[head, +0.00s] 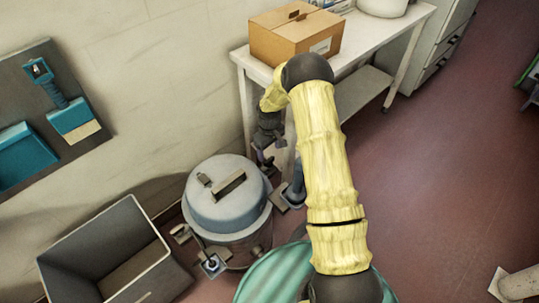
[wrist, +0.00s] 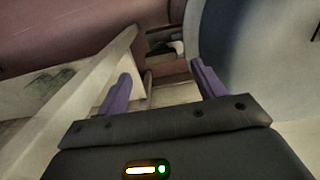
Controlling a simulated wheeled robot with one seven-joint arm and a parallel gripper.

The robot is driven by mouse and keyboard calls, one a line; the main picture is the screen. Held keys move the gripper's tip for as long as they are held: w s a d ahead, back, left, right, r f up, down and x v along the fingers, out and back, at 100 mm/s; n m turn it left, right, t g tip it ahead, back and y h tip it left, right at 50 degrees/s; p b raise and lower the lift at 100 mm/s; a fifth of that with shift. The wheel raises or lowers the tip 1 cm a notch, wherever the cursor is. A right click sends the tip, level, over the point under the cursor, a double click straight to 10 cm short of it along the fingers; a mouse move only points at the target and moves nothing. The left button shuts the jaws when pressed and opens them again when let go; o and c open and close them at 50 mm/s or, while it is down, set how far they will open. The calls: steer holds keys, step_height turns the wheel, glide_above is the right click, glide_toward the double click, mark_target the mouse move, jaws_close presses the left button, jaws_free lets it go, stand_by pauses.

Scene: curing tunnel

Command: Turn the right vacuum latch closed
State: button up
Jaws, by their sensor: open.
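The vacuum (head: 228,203) is a round grey-blue canister with a domed lid and a top handle, standing on the floor. On its right side is the right latch (head: 296,190), with a dark blue upright handle, partly hidden by my yellow-sleeved arm. My gripper (head: 268,158) is above and behind the vacuum's right side, near the table leg. In the wrist view my gripper (wrist: 163,84) has its two purple fingers apart, with nothing clearly held between them. The vacuum's curved side (wrist: 265,60) is to the right there. I cannot tell the latch's angle.
A white table (head: 243,62) with a cardboard box (head: 285,38) stands behind; its leg is close to my gripper. An open grey bin (head: 75,245) is left of the vacuum. A teal rounded object (head: 265,275) is in front.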

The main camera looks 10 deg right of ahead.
mark_target(270, 160)
step_height(270, 160, up, 12)
steer(key=p, duration=0.1)
steer(key=shift+r, duration=0.15)
stand_by(0.5)
steer(key=s+r+m+t, duration=0.1)
steer(key=s+r+m, duration=0.1)
steer(key=s+r, duration=0.5)
steer(key=s+r+m+t, duration=0.1)
steer(key=s+r+m, duration=0.15)
steer(key=s, duration=0.85)
steer(key=s+r+m+t, duration=0.1)
steer(key=s+r+m, duration=0.1)
steer(key=s+r, duration=0.5)
steer(key=w+p+v, duration=0.3)
steer(key=p+v, duration=1.5)
steer(key=p, duration=0.3)
steer(key=shift+a+r+p, duration=0.15)
steer(key=shift+r+p, duration=0.25)
steer(key=shift+r, duration=0.35)
